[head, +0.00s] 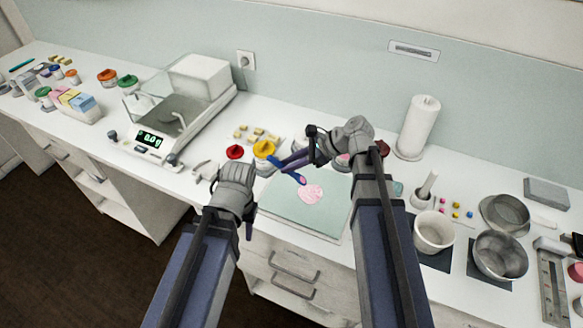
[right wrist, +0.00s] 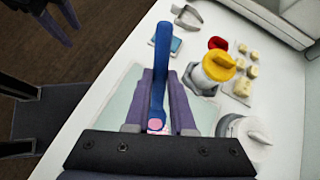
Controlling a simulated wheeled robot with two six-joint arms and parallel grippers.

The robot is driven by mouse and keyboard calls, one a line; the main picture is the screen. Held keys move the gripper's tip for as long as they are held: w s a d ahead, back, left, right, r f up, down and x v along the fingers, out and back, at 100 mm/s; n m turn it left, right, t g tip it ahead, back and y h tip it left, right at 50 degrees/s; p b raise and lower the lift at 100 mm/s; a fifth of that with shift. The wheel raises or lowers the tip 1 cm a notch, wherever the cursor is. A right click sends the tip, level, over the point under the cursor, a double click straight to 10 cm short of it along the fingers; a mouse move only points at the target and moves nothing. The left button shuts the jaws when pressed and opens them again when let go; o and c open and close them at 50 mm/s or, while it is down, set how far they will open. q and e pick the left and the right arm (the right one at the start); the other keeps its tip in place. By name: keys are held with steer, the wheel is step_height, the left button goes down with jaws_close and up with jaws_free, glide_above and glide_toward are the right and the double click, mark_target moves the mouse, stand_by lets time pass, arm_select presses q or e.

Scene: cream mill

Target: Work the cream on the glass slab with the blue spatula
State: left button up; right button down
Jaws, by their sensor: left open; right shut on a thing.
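The pale green glass slab (head: 285,208) lies on the counter in front of me, with a patch of pink cream (head: 311,193) near its middle. My right gripper (head: 296,160) is shut on the blue spatula (head: 286,170) above the slab's far left part. In the right wrist view the blue spatula (right wrist: 161,75) sits between the fingers, and a pink smear shows at its near end. Whether the spatula touches the slab I cannot tell. My left gripper (head: 245,219) is open and empty at the counter's front edge, left of the slab.
A yellow-lidded jar (head: 264,149) and a red-lidded jar (head: 235,152) stand just left of the slab. A balance (head: 180,105) is further left. A white mortar (head: 433,232) and metal bowls (head: 500,255) stand to the right. A paper roll (head: 418,127) stands behind.

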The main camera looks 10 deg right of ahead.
mark_target(296, 175)
steer(key=shift+s+d+f+b, duration=0.1)
steer(key=shift+d+f+b, duration=0.2)
steer(key=shift+f+b, duration=0.3)
steer(key=shift+d+f+b, duration=0.25)
steer(key=shift+f+b, duration=0.3)
steer(key=shift+f, duration=0.1)
steer(key=shift+s+d+f+b, duration=0.1)
steer(key=shift+d+f+b, duration=0.2)
steer(key=shift+f+b, duration=0.3)
steer(key=shift+f+b, duration=0.65)
steer(key=shift+f, duration=0.05)
stand_by(0.4)
steer(key=shift+w, duration=0.15)
steer(key=shift+w, duration=1.05)
steer(key=shift+s, duration=0.15)
